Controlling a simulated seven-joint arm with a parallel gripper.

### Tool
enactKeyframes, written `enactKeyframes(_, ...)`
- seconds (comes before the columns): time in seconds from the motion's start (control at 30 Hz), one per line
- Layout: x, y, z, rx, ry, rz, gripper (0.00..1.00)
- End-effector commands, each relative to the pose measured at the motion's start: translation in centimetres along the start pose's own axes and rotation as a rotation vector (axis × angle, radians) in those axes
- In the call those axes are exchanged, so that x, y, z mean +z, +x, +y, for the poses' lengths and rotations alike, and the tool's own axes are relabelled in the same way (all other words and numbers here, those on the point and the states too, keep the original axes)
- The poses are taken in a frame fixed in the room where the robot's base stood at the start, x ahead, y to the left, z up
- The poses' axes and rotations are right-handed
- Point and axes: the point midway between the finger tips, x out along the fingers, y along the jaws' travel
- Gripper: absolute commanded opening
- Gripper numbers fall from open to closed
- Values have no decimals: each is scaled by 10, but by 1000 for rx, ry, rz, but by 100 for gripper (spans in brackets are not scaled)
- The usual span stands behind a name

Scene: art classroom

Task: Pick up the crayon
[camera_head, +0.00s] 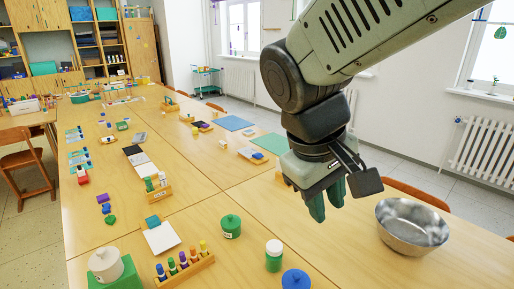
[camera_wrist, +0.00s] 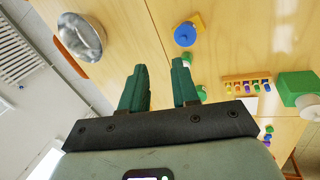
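My gripper (camera_head: 326,202) hangs above the right table, pointing down. In the wrist view its two green fingers (camera_wrist: 160,84) stand apart with nothing between them. A wooden rack (camera_head: 184,270) at the front holds several upright, crayon-like coloured sticks, among them a yellow one (camera_head: 203,247) and a purple one (camera_head: 161,272). The rack (camera_wrist: 247,84) also shows in the wrist view, right of the fingers. My gripper is well above and to the right of it in the head view. I cannot tell which stick is the crayon.
A metal bowl (camera_head: 411,227) stands right of my gripper. A green pot (camera_head: 231,227), a white-lidded green jar (camera_head: 274,255) and a blue-lidded object (camera_head: 296,279) stand between rack and gripper. A white cylinder (camera_head: 105,264) is at the left. The table between jar and bowl is clear.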

Motion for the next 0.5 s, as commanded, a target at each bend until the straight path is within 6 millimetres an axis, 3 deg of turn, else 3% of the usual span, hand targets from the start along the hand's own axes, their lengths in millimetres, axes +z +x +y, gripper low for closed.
enactKeyframes(0.03, -18, 11, -9, 33, -99, -49, 30)
enactKeyframes(0.27, -91, 54, -53, 255, -517, -216, 30)
enactKeyframes(0.5, -158, 104, -135, 574, -956, -330, 30)
